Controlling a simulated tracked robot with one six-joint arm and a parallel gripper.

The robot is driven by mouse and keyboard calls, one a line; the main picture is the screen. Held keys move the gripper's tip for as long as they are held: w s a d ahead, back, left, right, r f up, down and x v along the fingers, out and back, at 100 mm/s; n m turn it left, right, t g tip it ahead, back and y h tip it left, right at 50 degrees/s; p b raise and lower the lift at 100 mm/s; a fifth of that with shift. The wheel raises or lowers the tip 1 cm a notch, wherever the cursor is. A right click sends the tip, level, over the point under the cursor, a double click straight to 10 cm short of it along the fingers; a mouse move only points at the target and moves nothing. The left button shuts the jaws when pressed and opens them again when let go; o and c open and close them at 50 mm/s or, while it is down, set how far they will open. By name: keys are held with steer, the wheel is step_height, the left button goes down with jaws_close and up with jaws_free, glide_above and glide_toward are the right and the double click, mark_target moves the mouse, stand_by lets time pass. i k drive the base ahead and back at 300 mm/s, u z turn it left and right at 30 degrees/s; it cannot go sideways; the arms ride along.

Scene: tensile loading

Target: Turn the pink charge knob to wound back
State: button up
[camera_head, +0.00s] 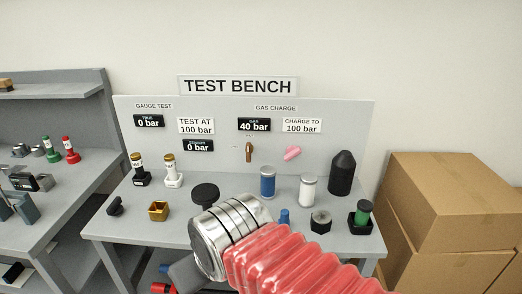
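The pink charge knob (292,153) is on the upright panel of the test bench, below the "CHARGE TO 100 bar" label (302,125). It is a small elongated handle, tilted with its right end higher. The black gas display (254,124) reads 40 bar. My arm, with a red ribbed sleeve and a silver joint, crosses the lower middle of the view in front of the bench. The fingers of my gripper cannot be made out. Nothing of my arm touches the pink knob.
A brown knob (249,152) hangs left of the pink one. Blue (267,182) and white (307,190) cylinders and a tall black bottle (342,173) stand below the panel. Cardboard boxes (448,200) stack at right. Another grey bench (60,180) is at left.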

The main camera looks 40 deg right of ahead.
mark_target(292, 151)
steer(key=u, duration=0.4)
steer(key=i, duration=0.9)
steer(key=u, duration=0.15)
